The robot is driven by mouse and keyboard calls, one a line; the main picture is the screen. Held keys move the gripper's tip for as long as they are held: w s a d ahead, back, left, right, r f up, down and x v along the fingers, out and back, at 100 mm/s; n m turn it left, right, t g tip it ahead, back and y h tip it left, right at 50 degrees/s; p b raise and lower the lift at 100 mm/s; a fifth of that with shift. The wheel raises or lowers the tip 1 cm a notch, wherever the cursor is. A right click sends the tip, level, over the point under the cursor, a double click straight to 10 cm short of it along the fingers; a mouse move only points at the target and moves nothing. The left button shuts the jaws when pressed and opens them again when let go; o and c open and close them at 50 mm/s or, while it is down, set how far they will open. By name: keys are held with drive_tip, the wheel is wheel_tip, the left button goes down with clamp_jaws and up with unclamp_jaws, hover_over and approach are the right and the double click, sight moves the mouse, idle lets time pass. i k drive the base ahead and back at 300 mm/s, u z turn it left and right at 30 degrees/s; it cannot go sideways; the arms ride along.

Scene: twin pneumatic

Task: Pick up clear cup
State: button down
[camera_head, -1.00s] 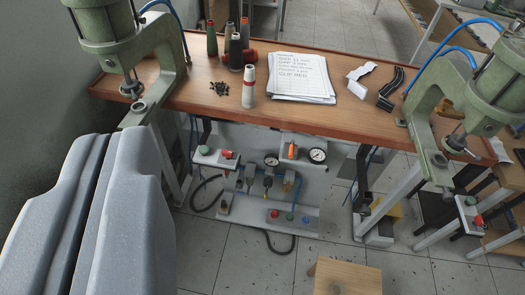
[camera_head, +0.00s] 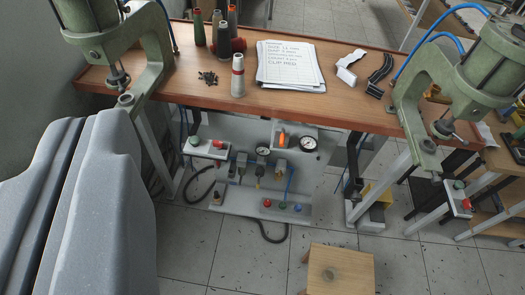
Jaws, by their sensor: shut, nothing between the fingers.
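A small round, cup-like thing (camera_head: 330,274) sits on the wooden stool (camera_head: 352,262) at the bottom of the view. It looks greyish and see-through; it is too small to tell whether it is the clear cup. My gripper (camera_head: 86,125) fills the lower left as two thick grey fingers. The fingers are shut against each other with nothing between them. My gripper is well to the left of the stool and apart from it. No other clear cup shows.
A wooden workbench (camera_head: 180,98) carries green presses (camera_head: 145,55) at left and right, thread cones (camera_head: 238,75), a paper stack (camera_head: 288,66) and small black bits. Valves and gauges (camera_head: 309,144) sit below it. A shelf (camera_head: 500,158) stands right. Tiled floor is free around the stool.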

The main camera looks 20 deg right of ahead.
sight(333, 270)
drive_tip(key=u, duration=1.2)
drive_tip(key=i, duration=0.5)
drive_tip(key=z, duration=3.75)
